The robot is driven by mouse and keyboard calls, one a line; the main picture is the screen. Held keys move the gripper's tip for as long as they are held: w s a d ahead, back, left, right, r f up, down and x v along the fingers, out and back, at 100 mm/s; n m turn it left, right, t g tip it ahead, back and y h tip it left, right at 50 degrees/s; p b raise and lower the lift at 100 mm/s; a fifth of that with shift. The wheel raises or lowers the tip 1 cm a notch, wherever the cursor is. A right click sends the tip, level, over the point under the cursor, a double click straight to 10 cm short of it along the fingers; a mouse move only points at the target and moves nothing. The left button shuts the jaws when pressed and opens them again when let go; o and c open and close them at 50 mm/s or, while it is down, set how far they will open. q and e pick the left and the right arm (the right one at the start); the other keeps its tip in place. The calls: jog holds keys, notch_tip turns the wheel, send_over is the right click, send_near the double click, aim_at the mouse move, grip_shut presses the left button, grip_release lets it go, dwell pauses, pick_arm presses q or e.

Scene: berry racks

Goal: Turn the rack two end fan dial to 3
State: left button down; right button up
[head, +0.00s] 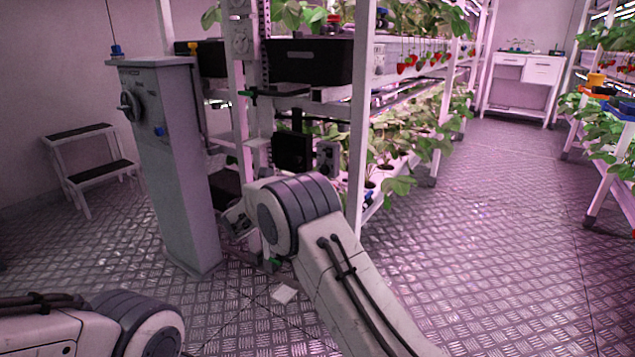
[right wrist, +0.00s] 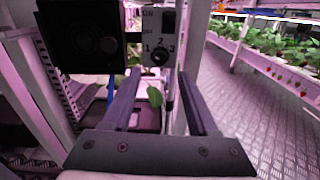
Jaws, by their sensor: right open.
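The rack end fan (right wrist: 85,38) is a black box on the rack's end; it also shows in the head view (head: 293,151). Beside it is a pale control panel (right wrist: 150,28) with an ON mark, a dark switch (right wrist: 169,21) and the numbers 1, 2 and 3. My left gripper is not in view.
A grey pedestal (head: 165,165) with its own knob stands left of the rack, near a step stool (head: 90,165). A white rack post (head: 362,120) rises right of the panel. Strawberry plants (head: 440,130) fill the shelves. The aisle floor (head: 500,220) is clear.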

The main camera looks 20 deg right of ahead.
jog(key=b+x, duration=0.2)
jog(key=x, duration=0.4)
jog(key=shift+w+d, duration=0.15)
jog(key=shift+d, duration=0.1)
grip_shut()
